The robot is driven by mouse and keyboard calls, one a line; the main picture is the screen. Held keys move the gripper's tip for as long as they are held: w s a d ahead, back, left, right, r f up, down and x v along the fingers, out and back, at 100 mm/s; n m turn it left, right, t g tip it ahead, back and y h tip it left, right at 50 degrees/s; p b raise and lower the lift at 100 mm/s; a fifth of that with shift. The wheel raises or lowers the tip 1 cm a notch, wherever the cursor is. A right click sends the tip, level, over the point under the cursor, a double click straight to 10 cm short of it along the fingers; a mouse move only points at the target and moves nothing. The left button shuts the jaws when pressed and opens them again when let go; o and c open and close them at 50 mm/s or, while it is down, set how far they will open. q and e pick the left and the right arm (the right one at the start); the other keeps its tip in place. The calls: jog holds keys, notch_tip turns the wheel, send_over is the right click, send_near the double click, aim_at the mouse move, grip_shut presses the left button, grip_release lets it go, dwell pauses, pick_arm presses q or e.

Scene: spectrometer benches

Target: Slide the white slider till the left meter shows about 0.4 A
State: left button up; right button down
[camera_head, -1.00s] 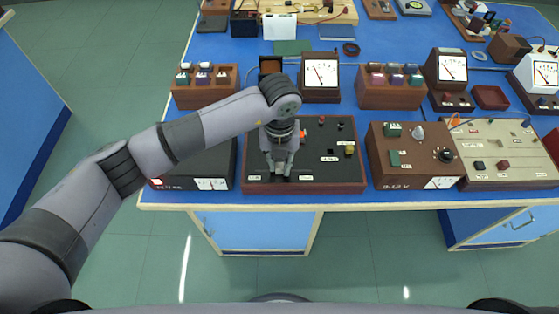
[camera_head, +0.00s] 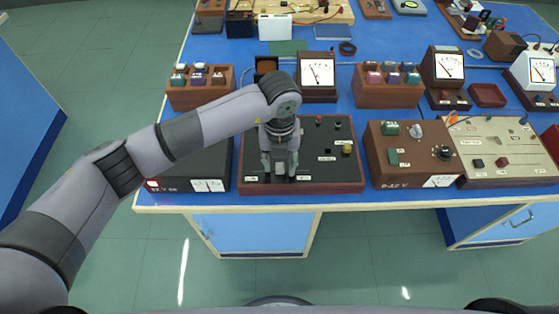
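My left gripper (camera_head: 279,176) points down over the front left part of a black panel in a wooden frame (camera_head: 318,172). Its two fingers stand apart, with a gap between them. The white slider cannot be made out; the gripper and wrist cover that part of the panel. The left meter (camera_head: 318,72) is a white dial in a brown case behind the panel. Its needle leans to the upper left; the numbers are too small to read. My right gripper is not in view.
A dark supply box (camera_head: 195,172) stands left of the panel, partly under my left arm. A brown supply box (camera_head: 410,157) and a beige board (camera_head: 500,150) stand to the right. Wooden blocks with coloured knobs (camera_head: 388,92) stand behind. Other meters (camera_head: 449,66) are farther right.

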aim_at(280, 167)
pick_arm(q)
notch_tip(280, 167, up, 12)
dwell(0.5)
jog(key=shift+s+f, duration=0.1)
dwell(0.4)
